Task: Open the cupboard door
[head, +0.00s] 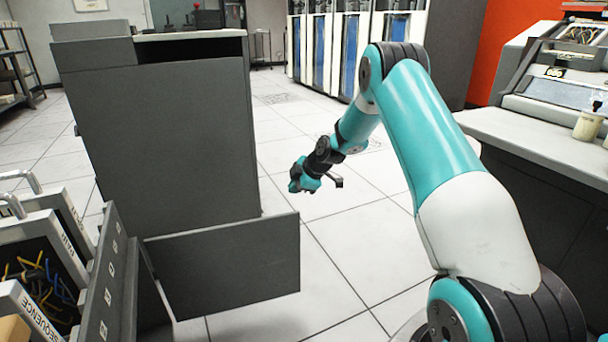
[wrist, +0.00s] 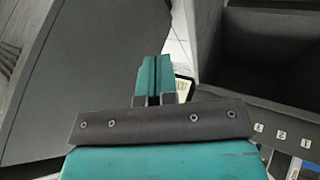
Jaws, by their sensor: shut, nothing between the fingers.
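A dark grey cupboard (head: 165,140) stands left of centre in the head view. A flat grey panel (head: 225,268), which looks like its door, stands out at an angle low in front of it, with its free edge to the right. Its hinge is not clearly visible. My gripper (head: 298,184) is over the floor, right of the cupboard and above the panel's right end in the picture, apparently apart from both. In the wrist view my fingers (wrist: 155,78) are shut and empty, between a large grey surface (wrist: 75,75) and a dark open compartment (wrist: 265,55).
A rack with wire-filled plugboards (head: 40,265) and a numbered grey edge (head: 108,275) stand at lower left. A desk (head: 540,140) with a white bottle (head: 589,124) is at right. Tall cabinets (head: 345,50) stand behind. Tiled floor (head: 340,245) is free in the middle.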

